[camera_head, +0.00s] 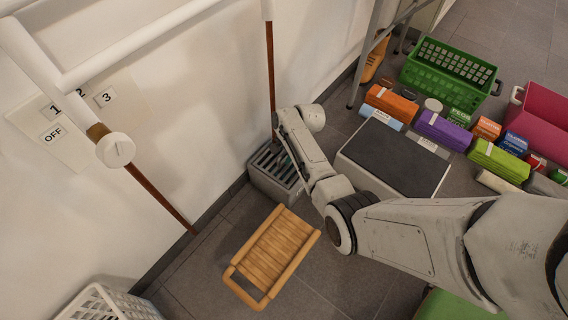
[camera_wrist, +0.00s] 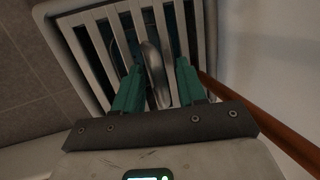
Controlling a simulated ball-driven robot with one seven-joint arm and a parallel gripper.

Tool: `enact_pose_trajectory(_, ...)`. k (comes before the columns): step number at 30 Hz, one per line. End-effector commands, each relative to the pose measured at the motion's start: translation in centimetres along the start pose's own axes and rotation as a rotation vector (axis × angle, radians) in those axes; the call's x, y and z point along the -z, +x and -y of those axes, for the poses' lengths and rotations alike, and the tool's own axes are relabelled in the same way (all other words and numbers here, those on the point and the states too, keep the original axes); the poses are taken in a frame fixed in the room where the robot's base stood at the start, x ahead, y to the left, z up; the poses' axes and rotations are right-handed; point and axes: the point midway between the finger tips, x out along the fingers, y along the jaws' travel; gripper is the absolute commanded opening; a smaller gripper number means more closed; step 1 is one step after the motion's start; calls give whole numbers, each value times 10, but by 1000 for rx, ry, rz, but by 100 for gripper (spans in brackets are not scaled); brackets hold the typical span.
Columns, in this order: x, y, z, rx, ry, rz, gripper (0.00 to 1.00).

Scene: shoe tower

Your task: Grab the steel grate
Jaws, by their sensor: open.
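The steel grate (camera_wrist: 99,36) has pale parallel bars in a frame and fills the upper part of the wrist view. A curved metal handle or loop (camera_wrist: 154,72) stands up from its middle. In the head view the grate (camera_head: 268,163) tops a grey box (camera_head: 272,186) against the wall, partly covered by my arm. My gripper (camera_wrist: 157,84) is open, with its two green fingers on either side of the loop. I cannot tell whether the fingers touch the grate. In the head view my gripper is mostly hidden behind my wrist.
A brown pipe (camera_head: 270,75) runs down the wall beside the grate. A wooden rack (camera_head: 272,252) lies on the floor in front. A grey box with a dark top (camera_head: 397,158) stands to the right, near coloured bundles and a green crate (camera_head: 447,73). A white basket (camera_head: 100,305) sits lower left.

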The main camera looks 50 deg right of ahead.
Motion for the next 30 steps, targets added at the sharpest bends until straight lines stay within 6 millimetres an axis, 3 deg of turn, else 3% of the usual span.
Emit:
enact_pose_trajectory(7, 0, 1, 0, 0, 0, 0, 40)
enact_pose_trajectory(19, 0, 1, 0, 0, 0, 0, 1)
enact_pose_trajectory(30, 0, 0, 1, 1, 0, 0, 0)
